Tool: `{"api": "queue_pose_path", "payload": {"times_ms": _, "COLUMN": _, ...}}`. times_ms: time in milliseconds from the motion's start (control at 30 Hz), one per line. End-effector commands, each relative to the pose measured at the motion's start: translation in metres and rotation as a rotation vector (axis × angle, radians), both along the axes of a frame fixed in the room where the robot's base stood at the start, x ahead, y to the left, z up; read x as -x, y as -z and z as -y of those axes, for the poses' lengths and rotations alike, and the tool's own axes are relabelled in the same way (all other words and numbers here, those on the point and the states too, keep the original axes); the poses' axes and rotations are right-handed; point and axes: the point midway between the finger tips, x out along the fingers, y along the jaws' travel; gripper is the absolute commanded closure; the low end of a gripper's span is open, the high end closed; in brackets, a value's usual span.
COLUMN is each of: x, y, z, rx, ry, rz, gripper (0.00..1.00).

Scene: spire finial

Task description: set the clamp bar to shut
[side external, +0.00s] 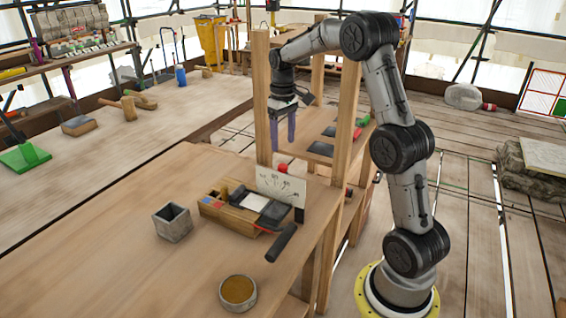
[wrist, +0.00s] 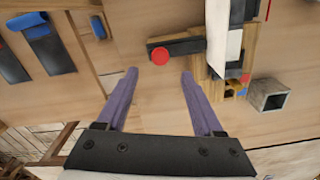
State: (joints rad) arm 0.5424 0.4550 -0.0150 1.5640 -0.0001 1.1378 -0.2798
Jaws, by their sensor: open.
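A wooden fixture (side external: 212,208) sits on the workbench, with a white card (side external: 281,188) standing on it. In the wrist view a dark bar (wrist: 187,47) with a round red knob (wrist: 160,56) at its left end reaches out from the fixture; it looks like the clamp bar. I cannot tell whether the bar is open or shut. My gripper (side external: 283,146) is open and empty above the knob. In the wrist view the knob appears just beyond the gap between my purple fingers (wrist: 159,73).
A grey square cup (side external: 172,223) stands left of the fixture. A round dish (side external: 237,292) is near the front. A black handle (side external: 281,243) juts from the fixture's front. Wooden posts (side external: 262,100) rise close to my arm.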

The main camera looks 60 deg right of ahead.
Motion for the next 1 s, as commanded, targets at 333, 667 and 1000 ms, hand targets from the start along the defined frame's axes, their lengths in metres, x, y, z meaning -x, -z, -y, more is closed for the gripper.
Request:
{"api": "queue_pose_path", "payload": {"times_ms": 333, "x": 0.0, "y": 0.063, "z": -0.001, "rx": -0.002, "ry": -0.001, "rz": -0.003, "gripper": 0.31}}
{"api": "queue_pose_path", "payload": {"times_ms": 667, "x": 0.0, "y": 0.083, "z": -0.001, "rx": 0.0, "ry": -0.001, "rz": -0.001, "gripper": 0.31}}
{"api": "queue_pose_path", "payload": {"times_ms": 1000, "x": 0.0, "y": 0.083, "z": 0.0, "rx": 0.0, "ry": -0.001, "rz": 0.0, "gripper": 0.55}}
